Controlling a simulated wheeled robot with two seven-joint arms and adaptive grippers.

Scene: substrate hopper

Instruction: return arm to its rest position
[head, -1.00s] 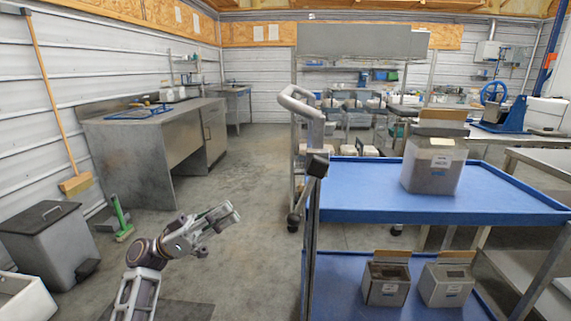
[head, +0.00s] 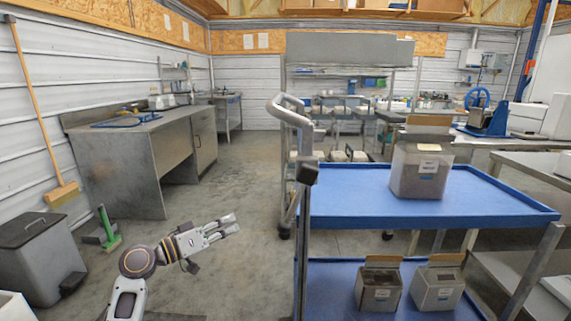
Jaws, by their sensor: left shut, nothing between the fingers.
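My left gripper (head: 228,227) shows in the head view at the lower middle left. It is shut with nothing in its fingers and points right over bare floor. It is apart from the blue cart (head: 440,203), which stands to its right. My left arm comes up from the bottom edge. My right gripper is out of the picture.
The cart's handle (head: 291,110) rises beside my gripper. A grey bin (head: 40,258) and broom (head: 60,193) stand left.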

